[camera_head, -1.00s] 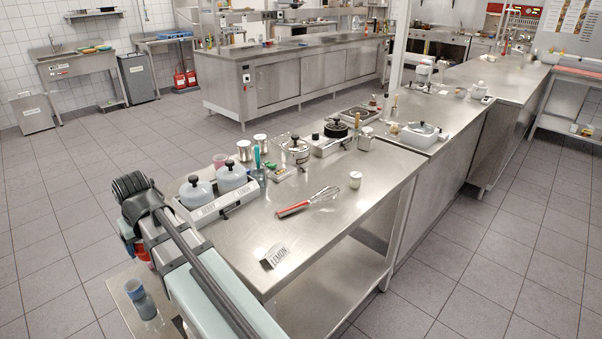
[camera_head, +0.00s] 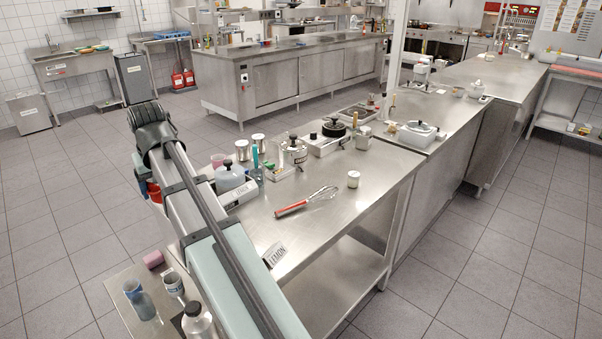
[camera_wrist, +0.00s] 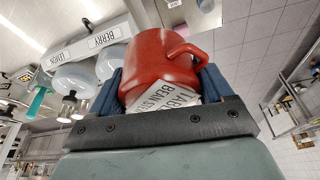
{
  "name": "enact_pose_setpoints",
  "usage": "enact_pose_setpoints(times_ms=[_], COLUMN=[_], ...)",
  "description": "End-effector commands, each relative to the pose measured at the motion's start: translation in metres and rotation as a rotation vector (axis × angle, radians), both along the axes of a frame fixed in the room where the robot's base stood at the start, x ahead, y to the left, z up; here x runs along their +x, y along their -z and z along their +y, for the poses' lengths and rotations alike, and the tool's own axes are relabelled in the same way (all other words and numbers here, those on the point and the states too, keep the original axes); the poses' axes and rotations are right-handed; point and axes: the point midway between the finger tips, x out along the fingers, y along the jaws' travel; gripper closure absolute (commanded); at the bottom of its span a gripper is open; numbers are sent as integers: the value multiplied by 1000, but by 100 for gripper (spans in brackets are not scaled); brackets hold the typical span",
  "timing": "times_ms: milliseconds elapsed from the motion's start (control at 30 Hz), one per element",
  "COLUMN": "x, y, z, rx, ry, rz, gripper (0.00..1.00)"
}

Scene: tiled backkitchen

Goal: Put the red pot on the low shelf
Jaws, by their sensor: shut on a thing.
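The red pot (camera_wrist: 158,62) is a rounded red vessel with a side handle, seen large in the wrist view. My gripper (camera_wrist: 162,88) is shut on it, with a blue finger on each side. A white lettered label shows at the pot's near side. In the head view a small part of the pot (camera_head: 154,192) shows beside my gripper (camera_head: 147,182), in the air left of the steel table; my arm hides the rest. A low steel surface (camera_head: 120,281) is at the bottom left, and a lower shelf (camera_head: 330,288) is under the table; I cannot tell which is meant.
The low surface holds a blue cup (camera_head: 140,301), a patterned cup (camera_head: 174,284), a pink block (camera_head: 153,260) and a metal bottle (camera_head: 197,322).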

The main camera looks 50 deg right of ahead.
Motion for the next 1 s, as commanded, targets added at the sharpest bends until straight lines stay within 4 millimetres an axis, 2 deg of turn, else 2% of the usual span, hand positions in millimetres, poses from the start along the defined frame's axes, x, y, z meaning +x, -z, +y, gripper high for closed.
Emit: enact_pose_setpoints(times_ms=[33, 233, 500, 767, 1000], x=[5, 10, 7, -7, -30], y=[-1, -2, -2, -2, 0], z=[-18, -83, -172, -260, -337], rx=[0, 0, 0, 0, -1], ry=[30, 137, 279, 418, 536], rz=[-1, -1, 0, -1, 0], gripper=[69, 69, 69, 69, 69])
